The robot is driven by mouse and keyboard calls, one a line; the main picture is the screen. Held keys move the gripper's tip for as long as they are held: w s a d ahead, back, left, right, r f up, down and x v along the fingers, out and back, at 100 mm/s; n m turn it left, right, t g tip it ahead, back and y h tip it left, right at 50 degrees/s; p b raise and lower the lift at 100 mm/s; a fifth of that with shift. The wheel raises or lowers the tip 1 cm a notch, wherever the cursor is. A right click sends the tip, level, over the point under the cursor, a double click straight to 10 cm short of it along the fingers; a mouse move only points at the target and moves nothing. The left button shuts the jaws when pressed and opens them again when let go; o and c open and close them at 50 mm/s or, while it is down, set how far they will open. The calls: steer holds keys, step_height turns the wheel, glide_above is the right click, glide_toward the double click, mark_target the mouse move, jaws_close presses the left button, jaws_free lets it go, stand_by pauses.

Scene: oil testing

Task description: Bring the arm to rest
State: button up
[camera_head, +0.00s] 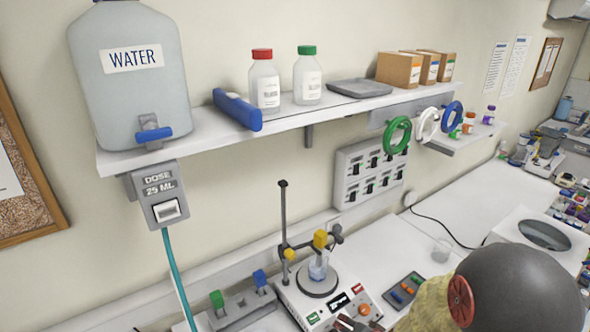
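A small dark and reddish piece shows at the bottom edge in front of the hotplate stirrer (342,300), too cut off to identify. A small beaker (318,268) with pale liquid stands on the stirrer's round plate, beside an upright rod stand (283,215) with yellow-knobbed clamps.
A wall shelf (210,134) holds a water tank (125,90), bottles and boxes. Green, white and blue rings (397,135) hang off its right part. A dose box (160,196) with a teal hose hangs below. The bench's back middle (480,195) is mostly clear.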

steer(key=s+d+r+n+g+h+b, duration=0.3)
steer(key=s+d+r+n+g+h, duration=0.15)
steer(key=s+d, duration=0.4)
steer(key=s+a+r+n+t+y+b, duration=0.1)
steer(key=s+a+r+b, duration=0.1)
steer(key=s+r+b, duration=0.2)
steer(key=s+a+r+n+y+b, duration=0.1)
steer(key=s+a+r+b, duration=0.2)
steer(key=s+r, duration=0.7)
steer(key=shift+s+a+r+t+b, duration=0.35)
steer(key=shift+s+r+b, duration=0.05)
steer(key=shift+r, duration=0.35)
